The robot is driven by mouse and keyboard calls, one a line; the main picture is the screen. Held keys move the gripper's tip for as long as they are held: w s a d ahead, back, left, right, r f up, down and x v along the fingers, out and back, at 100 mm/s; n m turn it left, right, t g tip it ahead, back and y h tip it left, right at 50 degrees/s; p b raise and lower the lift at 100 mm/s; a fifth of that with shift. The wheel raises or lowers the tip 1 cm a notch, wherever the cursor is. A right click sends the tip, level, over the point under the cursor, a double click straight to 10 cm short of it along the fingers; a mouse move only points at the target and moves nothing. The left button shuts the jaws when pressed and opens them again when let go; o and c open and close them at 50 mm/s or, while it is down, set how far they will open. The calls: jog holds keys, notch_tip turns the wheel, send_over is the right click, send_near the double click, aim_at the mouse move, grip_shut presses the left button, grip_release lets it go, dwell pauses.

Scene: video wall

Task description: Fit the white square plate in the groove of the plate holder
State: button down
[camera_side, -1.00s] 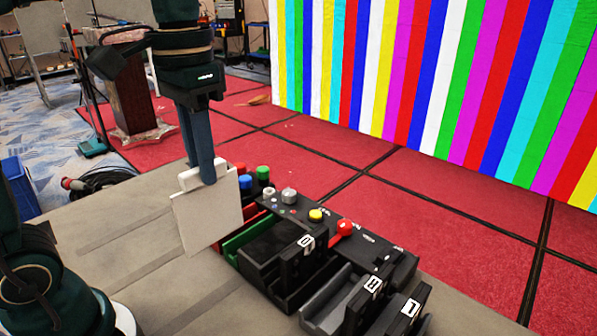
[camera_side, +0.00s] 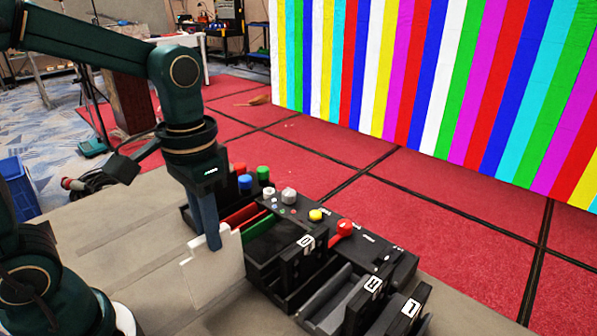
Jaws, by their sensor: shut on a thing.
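The white square plate (camera_side: 214,272) is held upright in my gripper (camera_side: 215,242), which is shut on its upper edge. The plate is at the left front side of the black plate holder (camera_side: 262,243). It overlaps the holder's near left end in this view, and I cannot tell whether its lower edge touches the table. The holder has several parallel slots, including a red one (camera_side: 240,214) and a green one (camera_side: 256,224) close to the gripper. I cannot tell which slot is the groove for the plate.
The grey table (camera_side: 120,235) is clear to the left.

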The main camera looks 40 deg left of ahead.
jog(key=shift+f, duration=0.8)
jog(key=c, duration=0.8)
grip_release()
notch_tip(320, 180, up, 12)
jog(key=s+f+t, duration=0.1)
jog(key=f, duration=0.1)
jog(key=s+f+t, duration=0.1)
jog(key=f+t, duration=0.1)
jog(key=s+f+t, duration=0.2)
jog(key=f, duration=0.1)
jog(key=o, duration=0.8)
jog(key=shift+s+f+t, duration=0.1)
jog(key=shift+f+t, duration=0.05)
jog(key=shift+t, duration=0.15)
